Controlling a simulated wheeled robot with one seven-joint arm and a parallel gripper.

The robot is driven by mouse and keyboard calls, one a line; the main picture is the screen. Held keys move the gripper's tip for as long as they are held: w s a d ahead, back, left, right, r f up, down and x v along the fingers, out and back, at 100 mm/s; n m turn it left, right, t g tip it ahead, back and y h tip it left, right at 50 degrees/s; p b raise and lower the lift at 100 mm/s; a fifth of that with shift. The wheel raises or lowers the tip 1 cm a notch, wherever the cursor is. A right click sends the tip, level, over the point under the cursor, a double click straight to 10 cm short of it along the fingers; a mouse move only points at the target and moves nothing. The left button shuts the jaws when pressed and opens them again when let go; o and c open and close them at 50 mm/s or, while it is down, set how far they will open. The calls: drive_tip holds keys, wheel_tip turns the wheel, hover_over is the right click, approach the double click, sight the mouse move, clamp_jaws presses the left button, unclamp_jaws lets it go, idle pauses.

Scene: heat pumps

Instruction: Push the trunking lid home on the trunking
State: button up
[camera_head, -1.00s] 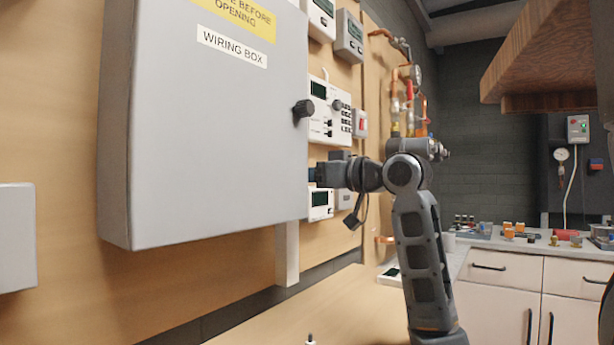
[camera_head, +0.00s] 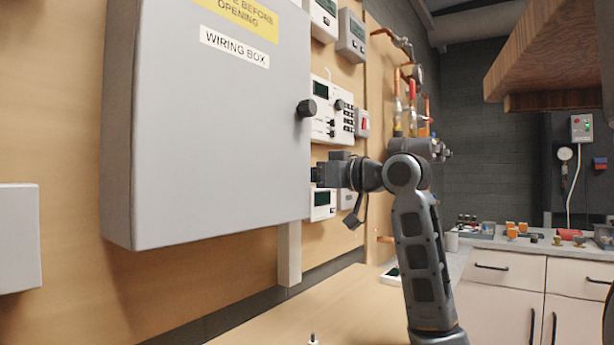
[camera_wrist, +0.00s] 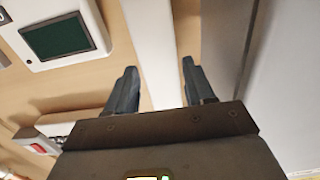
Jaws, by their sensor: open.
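The trunking (camera_head: 288,255) is a narrow white upright strip on the wooden wall, coming out below the grey wiring box. It also shows in the wrist view (camera_wrist: 154,45), running between and beyond my fingers. I cannot tell the lid apart from the trunking, nor see whether it sits flush. My gripper (camera_wrist: 159,68) is open, with one dark finger on each side of the white strip. Nothing is clearly held, and contact with the strip cannot be told. In the head view my fingertips are hidden at the wiring box's right edge.
The large wiring box (camera_head: 210,130) juts out close to my gripper. A controller with a dark screen (camera_wrist: 60,38) is on the other side in the wrist view. A wooden bench (camera_head: 310,310) lies below. White cabinets (camera_head: 505,295) stand at right.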

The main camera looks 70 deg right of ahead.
drive_tip(key=shift+s, duration=0.1)
drive_tip(key=shift+v, duration=0.9)
drive_tip(key=shift+s+d, duration=0.1)
drive_tip(key=shift+s+d+p, duration=0.15)
drive_tip(key=shift+d+p, duration=0.05)
drive_tip(key=shift+d, duration=0.45)
drive_tip(key=shift+s+d+p, duration=0.15)
drive_tip(key=shift+s+d, duration=0.05)
drive_tip(key=shift+d, duration=0.45)
drive_tip(key=p+v, duration=0.1)
drive_tip(key=v, duration=1.2)
drive_tip(key=shift+s+p, duration=0.35)
drive_tip(key=shift+s, duration=0.1)
